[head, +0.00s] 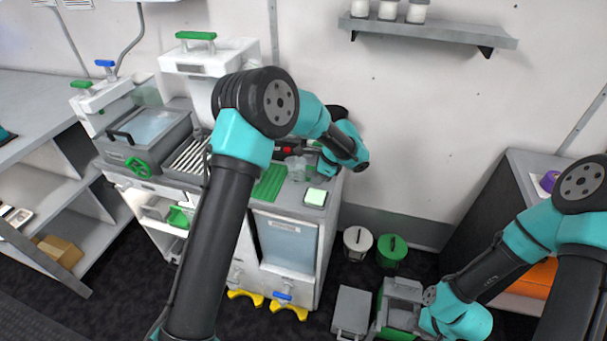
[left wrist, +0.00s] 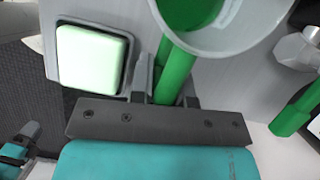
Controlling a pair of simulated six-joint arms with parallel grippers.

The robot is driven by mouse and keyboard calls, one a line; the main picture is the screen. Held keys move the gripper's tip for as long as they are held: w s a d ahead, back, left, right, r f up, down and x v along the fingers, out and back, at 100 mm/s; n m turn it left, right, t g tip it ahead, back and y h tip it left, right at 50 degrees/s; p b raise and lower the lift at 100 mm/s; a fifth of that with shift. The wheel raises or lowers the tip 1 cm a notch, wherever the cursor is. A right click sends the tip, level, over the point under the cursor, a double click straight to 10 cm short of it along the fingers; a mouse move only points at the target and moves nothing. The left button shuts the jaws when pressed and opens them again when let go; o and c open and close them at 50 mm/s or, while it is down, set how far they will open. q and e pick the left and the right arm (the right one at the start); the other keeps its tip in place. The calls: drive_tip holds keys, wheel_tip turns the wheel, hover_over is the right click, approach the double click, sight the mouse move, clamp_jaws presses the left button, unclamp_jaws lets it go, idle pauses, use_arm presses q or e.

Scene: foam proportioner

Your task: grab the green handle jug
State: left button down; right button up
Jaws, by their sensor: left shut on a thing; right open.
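The green handle jug (left wrist: 237,35) shows at the top of the left wrist view, with a pale rim, a green inside and a green handle (left wrist: 175,72). My left gripper (left wrist: 165,92) is shut on this handle, one finger on each side. In the head view my left gripper (head: 318,152) is over the right end of the white workbench, beside a clear jug-like vessel (head: 297,168), partly hidden by my arm. My right gripper (head: 432,318) is low at the bottom right, away from the jug; it is open, but its fingers are hard to make out.
A pale green square pad (head: 316,197) lies on the bench near the left gripper; it also shows in the left wrist view (left wrist: 92,58). A green grate (head: 270,183) lies left of it. Lidded buckets (head: 391,250) and grey bins (head: 352,311) stand on the floor.

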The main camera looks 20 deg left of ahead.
use_arm(q)
drive_tip(key=shift+r, duration=0.3)
idle(0.4)
drive_tip(key=shift+r, duration=1.35)
drive_tip(key=shift+s+r, duration=0.2)
drive_tip(key=s+d+r, duration=0.1)
drive_tip(key=s+d, duration=0.2)
drive_tip(key=s, duration=1.2)
drive_tip(key=shift+d+r, duration=0.15)
drive_tip(key=shift+d, duration=0.25)
